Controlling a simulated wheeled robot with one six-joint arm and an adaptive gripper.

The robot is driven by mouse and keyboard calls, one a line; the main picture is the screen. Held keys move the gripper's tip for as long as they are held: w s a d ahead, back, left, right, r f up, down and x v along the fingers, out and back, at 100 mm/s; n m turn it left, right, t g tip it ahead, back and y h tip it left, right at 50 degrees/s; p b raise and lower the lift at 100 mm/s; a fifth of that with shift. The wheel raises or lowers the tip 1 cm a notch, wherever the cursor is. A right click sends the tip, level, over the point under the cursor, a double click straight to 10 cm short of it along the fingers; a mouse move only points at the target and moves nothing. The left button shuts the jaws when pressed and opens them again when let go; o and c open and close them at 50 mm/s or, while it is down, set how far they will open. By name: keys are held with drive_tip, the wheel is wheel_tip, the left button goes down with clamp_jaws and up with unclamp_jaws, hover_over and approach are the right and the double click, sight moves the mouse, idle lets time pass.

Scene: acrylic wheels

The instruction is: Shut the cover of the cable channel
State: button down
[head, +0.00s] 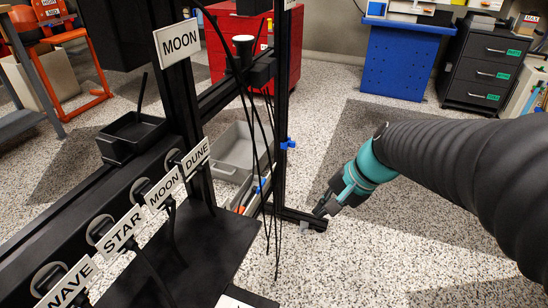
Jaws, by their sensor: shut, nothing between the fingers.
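My gripper (326,207) is at the end of my arm, pointing down and to the left. Its fingers are shut and hold nothing. It appears just right of the lower end of a black upright post (283,110); I cannot tell whether it touches the frame. A black frame with a dark base panel (190,255) fills the left side. Several thin black cables (268,150) hang down beside the post. I cannot clearly make out the cable channel or its cover, or whether the cover is open.
Labels read WAVE (68,286), STAR (120,230), MOON (164,190) and DUNE (195,157). A grey bin (240,150) is on the floor behind the frame. A red cabinet (240,45), a blue cabinet (399,60) and black drawers (487,70) stand behind. The speckled floor is clear at lower middle.

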drive_tip(key=w+f+m+t+y+p, duration=0.1)
drive_tip(key=w+f+m+y+p, duration=0.15)
drive_tip(key=w+f+m, duration=0.7)
drive_tip(key=w+f+m+t+y+p, duration=0.1)
drive_tip(key=w+f+m+y, duration=0.4)
drive_tip(key=w, duration=0.7)
drive_tip(key=w+a+f, duration=0.2)
drive_tip(key=a, duration=0.4)
drive_tip(key=w+a+f+h, duration=0.1)
drive_tip(key=w+a+f, duration=0.1)
drive_tip(key=a, duration=0.4)
drive_tip(key=shift+a+f, duration=0.2)
drive_tip(key=shift+f, duration=0.05)
drive_tip(key=shift+w+r+m+h+p, duration=0.1)
drive_tip(key=shift+r+m+h+p, duration=0.05)
drive_tip(key=shift+m+h+p, duration=0.15)
